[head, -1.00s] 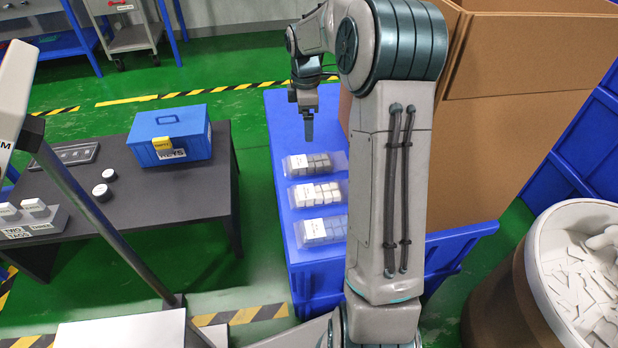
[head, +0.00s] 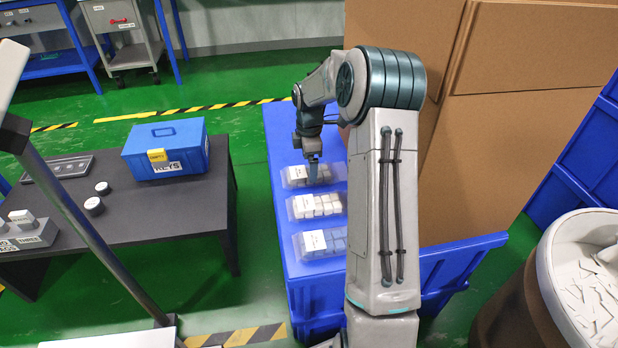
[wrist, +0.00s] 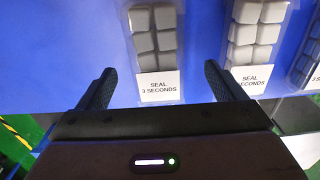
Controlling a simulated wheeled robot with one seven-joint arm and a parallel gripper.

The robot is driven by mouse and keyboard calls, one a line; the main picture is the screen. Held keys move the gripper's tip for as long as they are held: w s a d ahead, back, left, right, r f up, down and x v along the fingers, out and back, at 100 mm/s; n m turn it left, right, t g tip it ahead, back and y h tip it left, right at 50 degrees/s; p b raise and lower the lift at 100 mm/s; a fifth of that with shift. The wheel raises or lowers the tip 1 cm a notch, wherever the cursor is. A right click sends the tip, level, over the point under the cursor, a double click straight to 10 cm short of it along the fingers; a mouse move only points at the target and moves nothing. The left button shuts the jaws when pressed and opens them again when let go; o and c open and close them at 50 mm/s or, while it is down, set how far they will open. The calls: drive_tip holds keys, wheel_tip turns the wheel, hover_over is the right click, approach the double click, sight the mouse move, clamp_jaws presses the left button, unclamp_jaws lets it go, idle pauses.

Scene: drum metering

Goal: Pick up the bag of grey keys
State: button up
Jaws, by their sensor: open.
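The bag of grey keys (head: 323,172) is a clear pack with a white label, lying farthest back in a row of three on the blue surface (head: 283,205). In the wrist view the bag (wrist: 155,38) is at top centre-left, its label reading "SEAL 3 SECONDS". My gripper (wrist: 158,78) is open and empty, with one finger on each side of the label end. In the head view my gripper (head: 313,178) is over or at this bag, and partly hides it. I cannot tell whether the fingers touch it.
A bag of whiter keys (head: 318,206) and a bag of bluish keys (head: 322,241) lie nearer in the row. Large cardboard boxes (head: 480,150) stand to the right. A dark table (head: 190,205) with a blue key box (head: 165,148) is left, a white-lined drum (head: 585,275) lower right.

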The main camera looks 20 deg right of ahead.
drive_tip(key=f+b, duration=0.1)
drive_tip(key=f, duration=0.3)
drive_tip(key=shift+w+f+b, duration=0.2)
drive_tip(key=shift+f+b, duration=0.15)
drive_tip(key=c, duration=1.2)
drive_tip(key=shift+r, duration=0.1)
